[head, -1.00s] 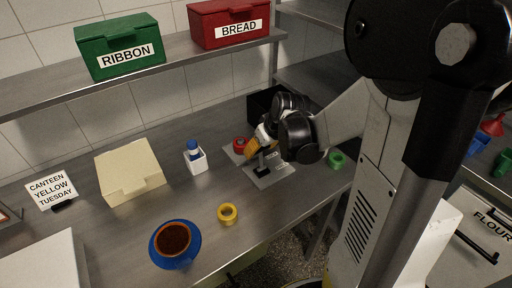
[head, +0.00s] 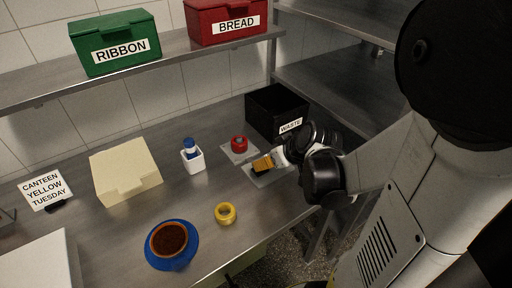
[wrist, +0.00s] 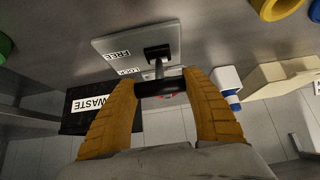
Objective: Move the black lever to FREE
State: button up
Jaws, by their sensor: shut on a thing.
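The black lever (wrist: 158,70) rises from a black pivot on a grey plate (wrist: 105,42). The plate has the labels FREE (wrist: 118,54) and LOCK (wrist: 129,71). My gripper (wrist: 165,92) has its yellow fingers on both sides of the lever's black crossbar and is shut on it. In the head view my gripper (head: 262,163) is low over the plate (head: 279,173), reaching in from the right. There it hides most of the lever. I cannot tell exactly which label the lever lines up with.
A red ring-shaped thing (head: 239,143) on a small plate is close to the left of the lever. The black WASTE bin (head: 262,112) stands behind.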

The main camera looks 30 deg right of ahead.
jog(key=shift+s+f, duration=0.1)
jog(key=shift+s, duration=0.1)
dwell(0.3)
jog(key=o, duration=1.4)
jog(key=v, duration=1.2)
